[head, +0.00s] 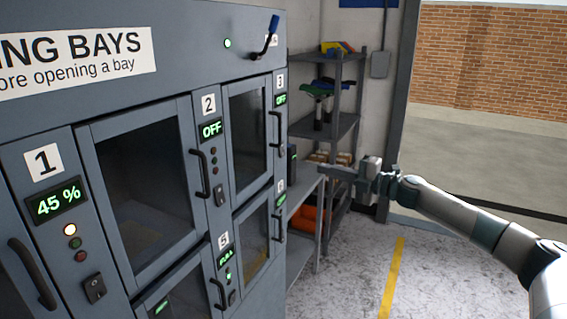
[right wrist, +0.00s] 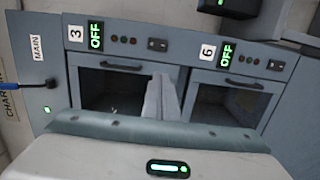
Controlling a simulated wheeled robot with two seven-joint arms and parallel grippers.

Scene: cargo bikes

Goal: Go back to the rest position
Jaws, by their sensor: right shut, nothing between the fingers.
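My right gripper (head: 338,172) is to the right of the charging cabinet (head: 190,50), in front of the shelf, with its arm reaching in from the right. Its fingers are shut and empty. In the right wrist view the shut fingers (right wrist: 162,98) stand in front of bays 3 (right wrist: 125,85) and 6 (right wrist: 225,95), whose displays read OFF. I cannot tell that they touch anything. My left gripper is not in view.
The main lever with a blue handle (head: 273,24) is at the cabinet's top right, beside a green light. A grey shelf (head: 338,125) holds tools and boxes. The floor (head: 350,270) with a yellow line is clear on the right.

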